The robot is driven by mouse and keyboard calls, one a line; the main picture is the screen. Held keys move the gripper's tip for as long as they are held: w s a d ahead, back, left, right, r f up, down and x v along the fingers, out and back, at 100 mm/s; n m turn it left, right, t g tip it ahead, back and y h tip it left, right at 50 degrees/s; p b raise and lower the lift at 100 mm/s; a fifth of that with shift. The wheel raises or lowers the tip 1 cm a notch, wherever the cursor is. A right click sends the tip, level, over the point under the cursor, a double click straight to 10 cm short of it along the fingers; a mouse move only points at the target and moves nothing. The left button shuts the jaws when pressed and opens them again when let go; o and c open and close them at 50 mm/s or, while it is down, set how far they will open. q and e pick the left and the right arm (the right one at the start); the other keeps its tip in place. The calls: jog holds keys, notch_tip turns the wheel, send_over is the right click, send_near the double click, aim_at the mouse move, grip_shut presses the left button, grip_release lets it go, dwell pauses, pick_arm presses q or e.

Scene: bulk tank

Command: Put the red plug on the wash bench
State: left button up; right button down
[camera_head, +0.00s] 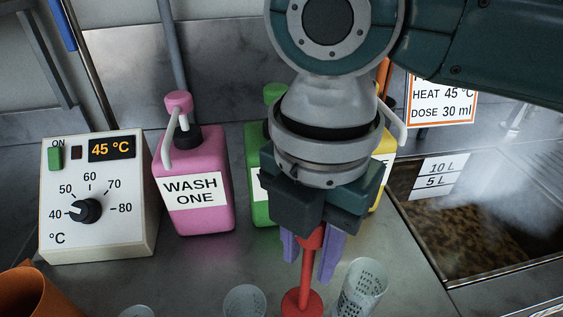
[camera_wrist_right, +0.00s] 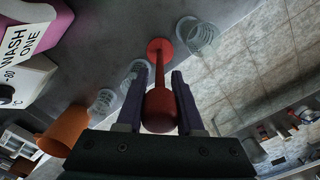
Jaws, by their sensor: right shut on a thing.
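The red plug (camera_head: 303,298) has a knob on top, a thin stem and a wide disc at its lower end. My right gripper (camera_head: 308,268) is shut on its knob, with a purple finger on each side. The plug hangs roughly upright over the grey metal wash bench (camera_head: 200,275). I cannot tell whether its disc touches the bench. In the right wrist view the plug (camera_wrist_right: 159,100) shows between the fingers of my right gripper (camera_wrist_right: 156,82), its disc toward the bench surface (camera_wrist_right: 112,40). My left gripper is not in view.
Clear cups (camera_head: 360,288) (camera_head: 244,301) stand close on both sides of the plug. A pink bottle (camera_head: 205,215), a green bottle (camera_head: 262,215), a yellow bottle (camera_head: 385,180) and a heater box (camera_head: 95,215) stand behind. An orange cup (camera_head: 30,295) is left. A steaming tank (camera_head: 480,220) lies right.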

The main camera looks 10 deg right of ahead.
jog(key=c, duration=0.5)
grip_release()
jog(key=shift+c, duration=0.2)
notch_tip(320, 180, up, 12)
jog(key=shift+r, duration=0.1)
